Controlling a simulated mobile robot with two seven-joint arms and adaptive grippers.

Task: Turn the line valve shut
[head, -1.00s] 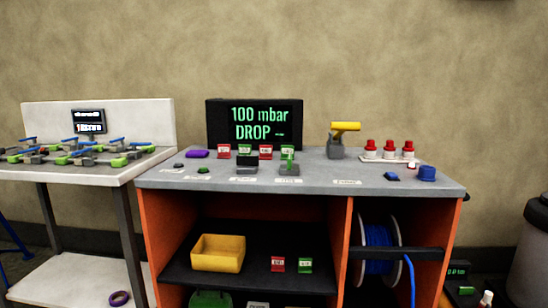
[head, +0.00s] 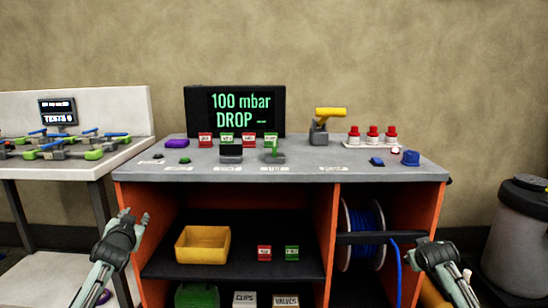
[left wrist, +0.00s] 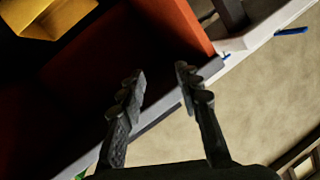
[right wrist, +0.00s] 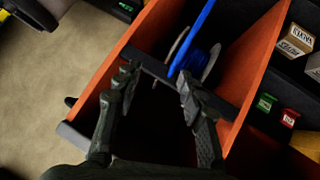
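A valve with a grey body and a yellow handle (head: 330,113) stands at the back right of the grey bench top, its handle pointing right. A small grey fitting with an upright green part (head: 271,150) sits nearer the middle, beside a dark block (head: 231,153). I cannot read a label that tells which is the line valve. My left gripper (head: 134,217) is open and empty, in front of the bench's left side and below its top. My right gripper (head: 418,250) is low in front of the cable-reel bay; the right wrist view shows its fingers apart and empty.
A black screen (head: 236,112) reads "100 mbar DROP". Red-capped fittings (head: 372,134) and a blue knob (head: 411,158) stand at the right. A yellow bin (head: 203,245) sits on the shelf below. The bench top's front edge lies above both grippers; its front strip holds only flat labels.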

